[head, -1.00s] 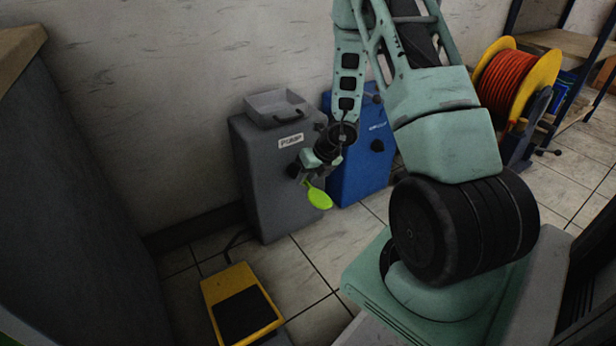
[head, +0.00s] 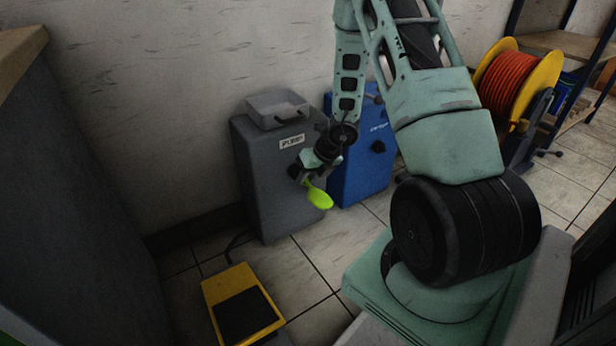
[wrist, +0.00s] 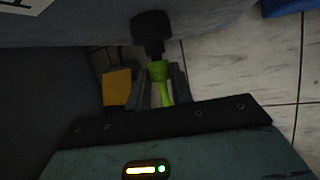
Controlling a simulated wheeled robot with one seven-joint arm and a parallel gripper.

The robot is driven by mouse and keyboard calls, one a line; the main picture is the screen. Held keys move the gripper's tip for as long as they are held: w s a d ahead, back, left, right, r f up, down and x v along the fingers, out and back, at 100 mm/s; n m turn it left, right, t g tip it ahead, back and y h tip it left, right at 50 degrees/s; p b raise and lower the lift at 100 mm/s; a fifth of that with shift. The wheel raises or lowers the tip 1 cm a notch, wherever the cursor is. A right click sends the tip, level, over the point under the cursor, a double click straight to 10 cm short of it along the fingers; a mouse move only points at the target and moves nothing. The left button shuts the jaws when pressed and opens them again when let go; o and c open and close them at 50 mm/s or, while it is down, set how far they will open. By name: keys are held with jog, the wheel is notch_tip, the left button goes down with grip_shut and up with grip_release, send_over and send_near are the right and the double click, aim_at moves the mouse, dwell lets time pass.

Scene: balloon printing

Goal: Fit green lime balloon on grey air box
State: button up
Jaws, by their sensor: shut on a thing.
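The grey air box (head: 275,185), labelled PUMP, stands against the wall in the head view. My gripper (head: 306,182) is at its right front side, shut on the lime green balloon (head: 319,198), whose flat round body hangs out below the fingers. In the wrist view my gripper (wrist: 161,85) has the balloon's green neck (wrist: 159,75) between its two fingers. The box's black nozzle (wrist: 152,32) sticks out straight ahead of the neck. The neck's end is at the nozzle's tip; I cannot tell whether it is around it or only touching.
A blue box (head: 361,160) stands close to the right of the grey box. A yellow foot pedal (head: 235,285) lies on the tiled floor in front. A cable reel (head: 508,85) is at the back right. A dark cabinet (head: 70,200) fills the left side.

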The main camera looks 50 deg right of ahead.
jog(key=shift+w+d, duration=0.1)
jog(key=shift+w, duration=0.3)
dwell(0.5)
jog(key=o, duration=0.8)
jog(key=shift+o, duration=0.2)
jog(key=p+v, duration=0.6)
jog(key=v, duration=0.3)
